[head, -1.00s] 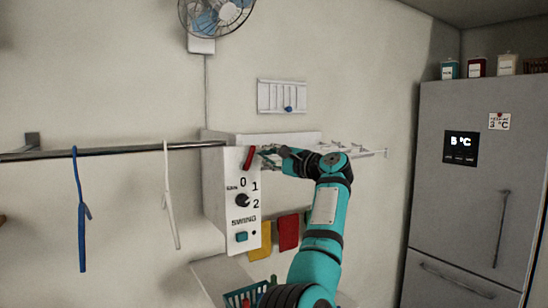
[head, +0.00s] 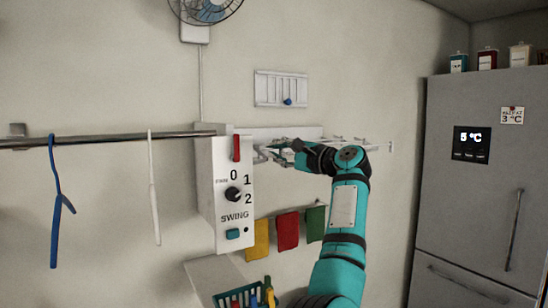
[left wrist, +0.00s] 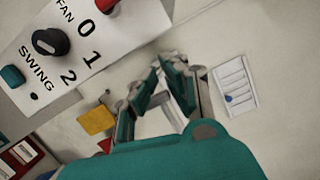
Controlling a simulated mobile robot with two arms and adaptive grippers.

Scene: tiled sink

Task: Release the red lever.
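The red lever (head: 236,148) stands upright at the top of the white control panel (head: 227,205), above the fan dial. In the left wrist view only its lower end (left wrist: 107,6) shows at the top edge. My left gripper (head: 264,153) is just right of the lever in the head view, apart from it, in front of the wall rack. My right gripper is not in view.
A black dial (head: 233,194) and a teal button (head: 232,234) are on the panel. A metal rail (head: 110,139) with hangers extends left. Coloured cloths (head: 288,231) hang below the rack. A grey fridge (head: 478,180) stands at the right.

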